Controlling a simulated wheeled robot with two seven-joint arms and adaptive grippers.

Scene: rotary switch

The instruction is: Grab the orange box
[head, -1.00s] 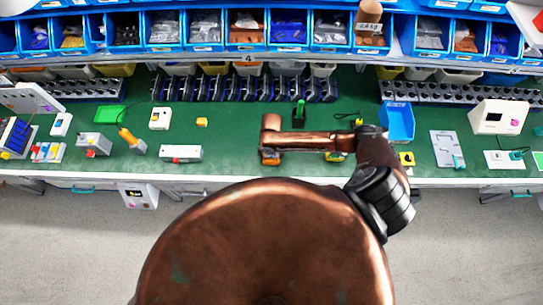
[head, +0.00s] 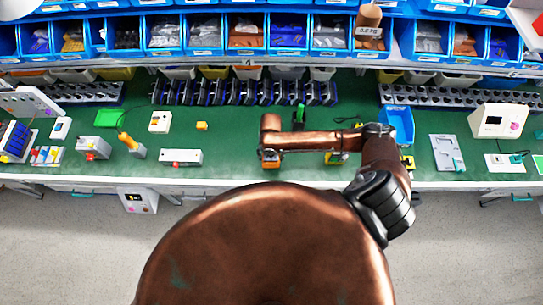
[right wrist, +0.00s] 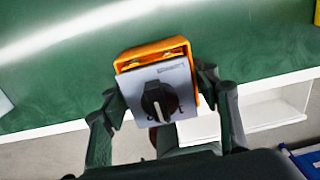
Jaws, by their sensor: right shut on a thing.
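The orange box (right wrist: 126,58) has a grey front plate with a black rotary knob (right wrist: 160,101). In the right wrist view it sits between the two fingers of my right gripper (right wrist: 166,103), which is shut on its sides. In the head view the orange box (head: 270,164) shows only in part, below the end of my copper-coloured right arm, near the front edge of the green table. I cannot tell whether the box touches the table. The right gripper in the head view (head: 270,155) is mostly hidden by the arm. My left gripper is not in view.
A row of dark blue modules (head: 240,92) and blue shelf bins (head: 205,32) stand behind. Bare green surface lies left of the arm.

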